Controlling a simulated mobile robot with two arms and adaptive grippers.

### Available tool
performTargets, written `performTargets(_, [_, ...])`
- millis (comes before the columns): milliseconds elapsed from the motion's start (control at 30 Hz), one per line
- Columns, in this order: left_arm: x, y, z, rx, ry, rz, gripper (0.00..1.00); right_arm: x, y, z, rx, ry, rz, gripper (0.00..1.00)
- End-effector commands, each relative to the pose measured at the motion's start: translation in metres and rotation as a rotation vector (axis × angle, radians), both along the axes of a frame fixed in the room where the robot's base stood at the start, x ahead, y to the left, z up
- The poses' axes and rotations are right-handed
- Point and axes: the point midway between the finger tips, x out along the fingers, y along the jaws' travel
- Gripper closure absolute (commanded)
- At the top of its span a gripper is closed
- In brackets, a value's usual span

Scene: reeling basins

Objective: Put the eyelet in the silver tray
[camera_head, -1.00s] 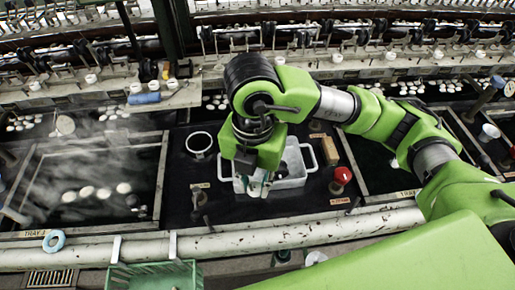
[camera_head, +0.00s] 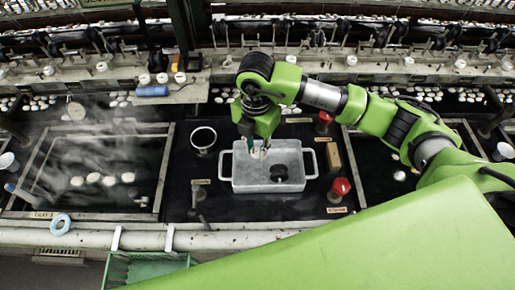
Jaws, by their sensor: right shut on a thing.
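The silver tray (camera_head: 243,178) is a pale grey rectangular tub with a loop handle at each end, on the dark counter in the middle of the head view. A dark round item (camera_head: 280,172) lies inside it. My right gripper (camera_head: 259,154) points down over the left rear part of the tray. Its fingers are closed on a small pale thing, apparently the eyelet, which is mostly hidden by the fingers. I cannot tell the height of the fingertips above the tray floor. My left gripper is out of view.
Steaming basins flank the counter.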

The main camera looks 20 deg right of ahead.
Motion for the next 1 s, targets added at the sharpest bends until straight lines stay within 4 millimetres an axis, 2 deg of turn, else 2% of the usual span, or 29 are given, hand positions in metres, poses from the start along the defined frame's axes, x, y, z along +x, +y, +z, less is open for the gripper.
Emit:
performTargets(167, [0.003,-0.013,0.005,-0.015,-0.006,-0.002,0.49,0.009,-0.004,-0.013,0.001,0.002,0.001,0.92])
performTargets(267, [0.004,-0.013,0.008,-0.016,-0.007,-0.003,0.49,0.015,-0.008,-0.020,-0.002,0.002,-0.001,0.92])
performTargets(400, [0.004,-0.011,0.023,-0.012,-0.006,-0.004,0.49,0.013,-0.007,-0.039,-0.002,0.004,0.000,0.92])
performTargets(500, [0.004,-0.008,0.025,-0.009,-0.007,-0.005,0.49,0.014,-0.007,-0.048,-0.001,0.002,0.001,0.92])
performTargets(867, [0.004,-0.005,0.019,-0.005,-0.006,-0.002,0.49,0.014,-0.007,-0.055,0.001,0.001,0.001,0.92])
performTargets(900, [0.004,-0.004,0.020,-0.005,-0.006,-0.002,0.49,0.014,-0.007,-0.054,0.000,0.000,0.001,0.72])
performTargets(933, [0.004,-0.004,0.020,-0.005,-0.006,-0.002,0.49,0.014,-0.007,-0.053,0.000,0.000,0.001,0.65])
performTargets(1000, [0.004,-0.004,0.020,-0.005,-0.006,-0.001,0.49,0.014,-0.007,-0.053,0.000,0.000,0.001,0.61])
